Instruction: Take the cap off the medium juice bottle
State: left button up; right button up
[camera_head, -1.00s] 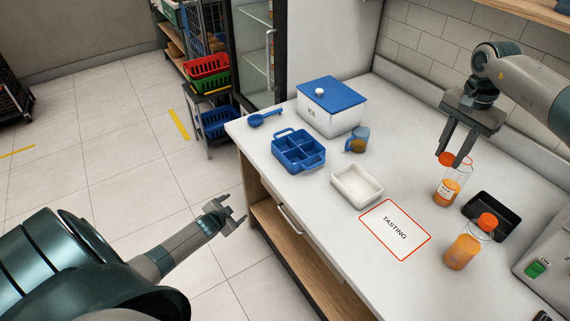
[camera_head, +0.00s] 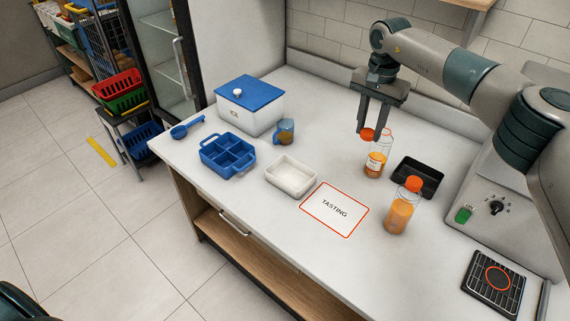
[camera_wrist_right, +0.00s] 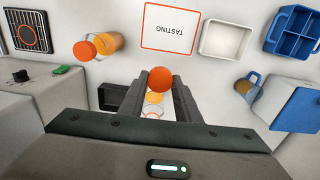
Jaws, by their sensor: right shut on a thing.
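My right gripper (camera_head: 370,135) is shut on an orange cap (camera_head: 367,134), seen between its fingertips. It also shows in the right wrist view (camera_wrist_right: 161,80). A clear juice bottle (camera_head: 375,165) with a white label, too small to read, stands upright on the counter just below and right of the cap. Its open rim shows apart from the cap in the right wrist view (camera_wrist_right: 152,113), so the cap looks off the neck. A second juice bottle (camera_head: 399,214) stands nearer the front with its orange cap on. My left gripper is out of view.
A black tray (camera_head: 418,176) lies right of the labelled bottle. A TASTING card (camera_head: 335,209), white dish (camera_head: 290,176), blue divided tray (camera_head: 228,153), cup (camera_head: 285,131) and blue-lidded box (camera_head: 251,104) are to the left. A grey machine (camera_head: 505,195) stands at right.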

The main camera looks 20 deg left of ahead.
jog(key=shift+s+d+f, duration=0.1)
jog(key=shift+s+d, duration=0.1)
jog(key=shift+d, duration=0.15)
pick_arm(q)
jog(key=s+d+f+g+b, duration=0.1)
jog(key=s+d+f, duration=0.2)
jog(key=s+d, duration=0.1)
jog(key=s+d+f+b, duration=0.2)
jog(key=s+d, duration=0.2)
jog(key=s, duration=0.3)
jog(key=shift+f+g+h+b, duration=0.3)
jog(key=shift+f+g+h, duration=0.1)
pick_arm(e)
jog(key=s+d+f+n, duration=0.1)
jog(key=s+d+f, duration=0.1)
jog(key=s+d, duration=0.4)
jog(key=s+d+f+n, duration=0.2)
jog(key=s+d, duration=0.5)
jog(key=s, duration=0.6)
jog(key=s+d+f+n, duration=0.1)
jog(key=s+d+f, duration=0.2)
jog(key=s+d, duration=0.3)
jog(key=s, duration=0.4)
jog(key=shift+s+d, duration=0.25)
jog(key=shift+s, duration=0.1)
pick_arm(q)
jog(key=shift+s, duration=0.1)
